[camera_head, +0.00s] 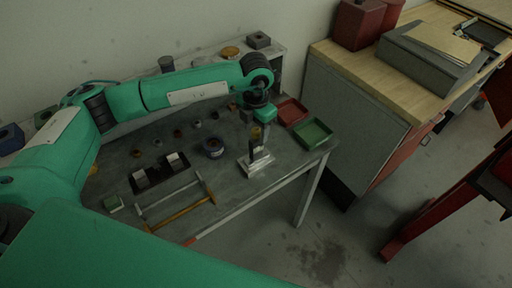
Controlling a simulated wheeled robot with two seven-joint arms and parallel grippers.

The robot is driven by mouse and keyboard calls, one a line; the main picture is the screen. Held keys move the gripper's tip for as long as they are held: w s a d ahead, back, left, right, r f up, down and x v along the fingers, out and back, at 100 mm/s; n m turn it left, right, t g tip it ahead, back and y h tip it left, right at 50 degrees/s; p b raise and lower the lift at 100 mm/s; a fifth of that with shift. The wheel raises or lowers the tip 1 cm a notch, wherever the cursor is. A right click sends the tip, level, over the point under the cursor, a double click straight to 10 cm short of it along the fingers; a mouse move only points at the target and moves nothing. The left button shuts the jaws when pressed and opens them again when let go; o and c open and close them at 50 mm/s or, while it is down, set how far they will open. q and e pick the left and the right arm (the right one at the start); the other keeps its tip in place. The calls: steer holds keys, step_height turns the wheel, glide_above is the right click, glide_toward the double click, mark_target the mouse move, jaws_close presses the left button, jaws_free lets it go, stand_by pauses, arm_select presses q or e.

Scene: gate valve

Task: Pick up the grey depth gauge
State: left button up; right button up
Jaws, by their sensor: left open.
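A thin grey bar (168,195), which looks like the grey depth gauge, lies flat on the front part of the dark table. An orange bar (180,215) lies close beside it, and a short crosspiece shows at their right ends. My left gripper (257,122) hangs above the right part of the table, over a metal valve block (256,164) with an upright yellow and black part. It is open and well apart from the grey bar, and its fingers are small and dark in this view. My right gripper is not in view.
A dark round part (213,148) and several small parts stand mid-table. Red (291,111) and green (313,133) trays lie at the right end. A wooden-topped cabinet (410,70) stands beyond.

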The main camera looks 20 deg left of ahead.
mark_target(256, 141)
arm_select(q)
steer(key=shift+f+p, duration=0.35)
steer(key=shift+p, duration=0.05)
step_height(256, 141, down, 4)
steer(key=p, duration=0.2)
steer(key=shift+s+p, duration=0.15)
steer(key=shift+p, duration=0.25)
steer(key=shift+d+f, duration=0.1)
steer(key=shift+f, duration=0.3)
jaws_close()
